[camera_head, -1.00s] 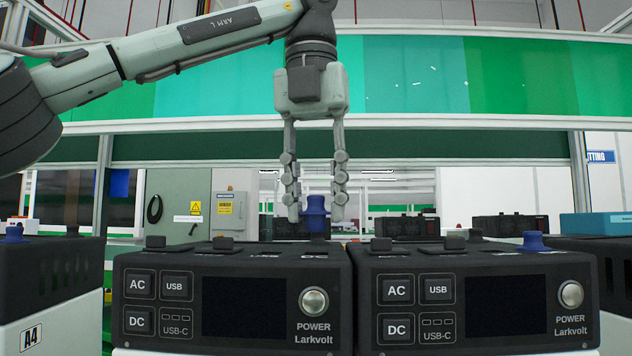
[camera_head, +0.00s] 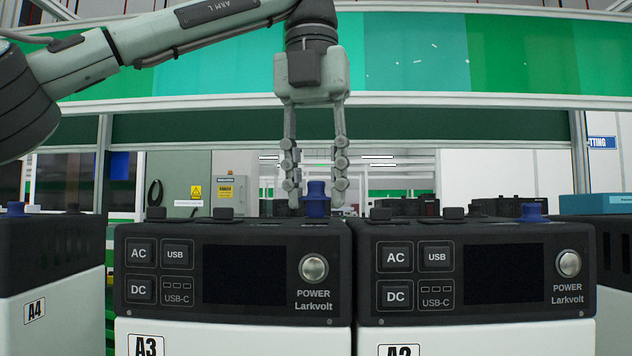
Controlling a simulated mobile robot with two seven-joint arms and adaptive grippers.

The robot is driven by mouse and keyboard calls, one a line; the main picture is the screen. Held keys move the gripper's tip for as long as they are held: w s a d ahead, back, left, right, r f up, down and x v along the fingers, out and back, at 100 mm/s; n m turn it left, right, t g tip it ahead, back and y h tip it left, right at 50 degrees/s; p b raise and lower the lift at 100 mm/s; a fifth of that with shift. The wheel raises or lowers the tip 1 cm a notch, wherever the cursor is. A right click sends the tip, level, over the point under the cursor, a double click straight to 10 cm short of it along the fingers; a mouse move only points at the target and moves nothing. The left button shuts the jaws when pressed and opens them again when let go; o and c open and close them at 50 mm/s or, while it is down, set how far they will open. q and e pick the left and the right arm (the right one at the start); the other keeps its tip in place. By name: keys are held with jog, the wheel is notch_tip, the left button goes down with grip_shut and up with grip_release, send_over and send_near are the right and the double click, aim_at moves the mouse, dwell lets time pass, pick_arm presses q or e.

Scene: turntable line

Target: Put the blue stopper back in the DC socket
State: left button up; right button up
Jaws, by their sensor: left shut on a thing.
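My left gripper (camera_head: 317,205) points straight down over the right part of the top of the black Larkvolt unit marked A3 (camera_head: 180,237). It is shut on a blue stopper (camera_head: 317,200), which is upright between its fingers. The stopper's lower end shows close to the unit's top, near its back right. I see that top almost edge-on, so the DC socket is hidden, and I cannot tell whether the stopper touches the unit or sits in the socket. Black caps (camera_head: 223,213) stand on the left part of the same top. My right gripper is not in view.
The neighbouring unit A2 (camera_head: 470,235) stands close on the right with a blue stopper (camera_head: 532,212) on its top. Unit A4 (camera_head: 55,240) stands at the left with another blue stopper (camera_head: 15,209). More black units (camera_head: 405,207) stand behind.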

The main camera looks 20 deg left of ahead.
pick_arm(q)
jog(key=shift+f+b, duration=0.6)
jog(key=shift+f, duration=0.3)
dwell(0.6)
jog(key=o, duration=1)
